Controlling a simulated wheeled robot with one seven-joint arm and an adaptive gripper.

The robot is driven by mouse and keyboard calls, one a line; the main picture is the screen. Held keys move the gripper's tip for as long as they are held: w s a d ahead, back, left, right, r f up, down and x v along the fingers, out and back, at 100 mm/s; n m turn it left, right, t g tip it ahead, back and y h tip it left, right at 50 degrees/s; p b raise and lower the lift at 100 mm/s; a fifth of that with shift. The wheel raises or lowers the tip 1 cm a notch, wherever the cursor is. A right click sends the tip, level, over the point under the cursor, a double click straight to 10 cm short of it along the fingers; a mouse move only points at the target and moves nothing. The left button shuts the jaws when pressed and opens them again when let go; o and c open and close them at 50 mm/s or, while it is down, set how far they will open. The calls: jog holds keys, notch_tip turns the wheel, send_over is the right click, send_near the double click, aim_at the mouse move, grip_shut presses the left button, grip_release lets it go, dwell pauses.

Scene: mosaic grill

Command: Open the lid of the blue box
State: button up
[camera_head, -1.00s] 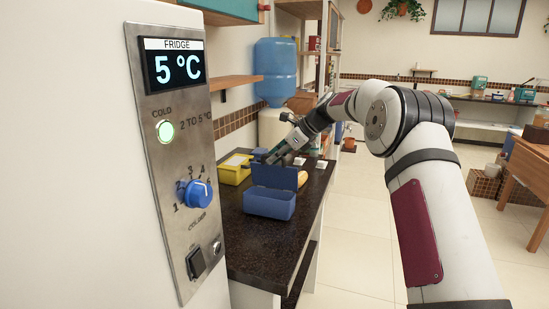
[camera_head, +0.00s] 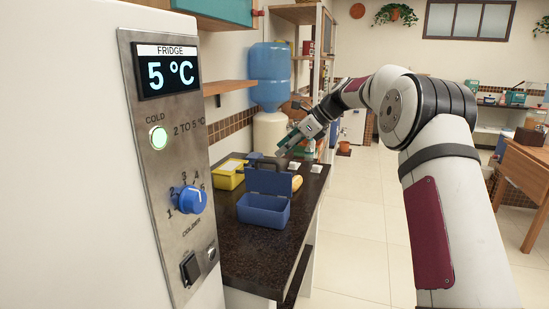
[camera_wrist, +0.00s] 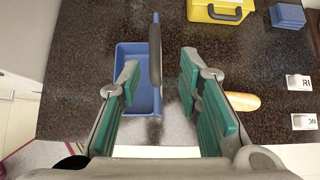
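The blue box (camera_head: 263,214) stands on the dark counter with its lid (camera_head: 269,182) raised about upright at the back. In the wrist view I look down into the open blue box (camera_wrist: 134,65), and the lid (camera_wrist: 157,103) shows nearly edge-on at its right side, with a dark handle (camera_wrist: 155,55). My gripper (camera_head: 283,148) is above and just behind the lid in the head view. In the wrist view my gripper (camera_wrist: 160,82) has its green-padded fingers spread wide, with the lid's edge seen between them. I cannot tell whether a finger touches the lid.
A yellow box (camera_head: 229,179) stands behind the blue box on the left; it also shows in the wrist view (camera_wrist: 220,10). A bread loaf (camera_wrist: 243,101) lies beside the lid. The fridge panel (camera_head: 170,170) is close on the left. The front counter (camera_head: 250,262) is clear.

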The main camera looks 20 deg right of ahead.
jog(key=shift+v, duration=2.25)
jog(key=s+a+r+n+g+h+p, duration=0.1)
jog(key=s+a+r+n, duration=0.2)
jog(key=s, duration=0.5)
jog(key=s+a+r+n+h, duration=0.1)
jog(key=s+a+n+h, duration=0.1)
jog(key=s+a+n, duration=0.4)
jog(key=s+a+r+n+g+h+p, duration=0.1)
jog(key=s+r+n, duration=0.15)
jog(key=s, duration=0.65)
jog(key=s+f+n+h, duration=0.1)
jog(key=s+f+n, duration=0.2)
jog(key=s, duration=0.6)
jog(key=s+f+n+h+p, duration=0.1)
jog(key=s+f+n, duration=0.2)
jog(key=s+n, duration=0.3)
jog(key=s+f+n+h+p, duration=0.1)
jog(key=s+f+n, duration=0.2)
jog(key=s, duration=1)
jog(key=shift+s+d+n+t, duration=0.3)
jog(key=shift+n+t, duration=0.1)
jog(key=shift+n, duration=0.25)
